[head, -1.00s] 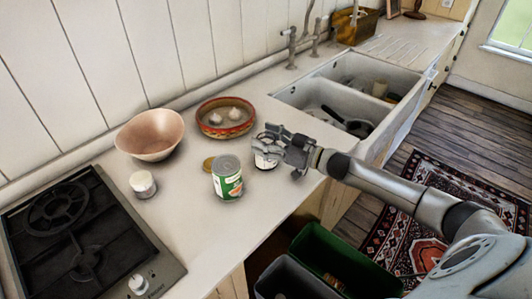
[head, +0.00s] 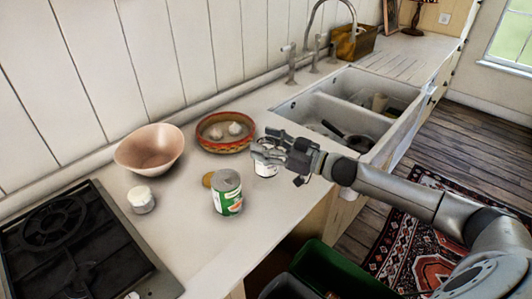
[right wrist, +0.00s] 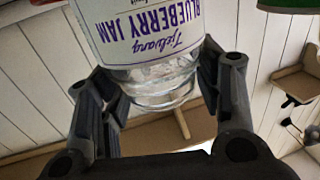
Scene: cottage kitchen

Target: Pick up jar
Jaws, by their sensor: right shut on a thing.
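The jar (right wrist: 146,30) is clear glass with a white label reading "Blueberry Jam" and fills the top middle of the right wrist view. In the head view it is a small white-labelled jar (head: 266,171) by the counter's front edge, partly hidden by my right gripper (head: 268,152). In the right wrist view the fingers of that gripper (right wrist: 150,76) stand on both sides of the jar and are shut on it. Whether the jar's base touches the counter is hard to tell. My left gripper is not in view.
A green-labelled can (head: 227,193) stands left of the jar, with a brownish lid (head: 208,180) behind it. The sink (head: 345,118) is behind right.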

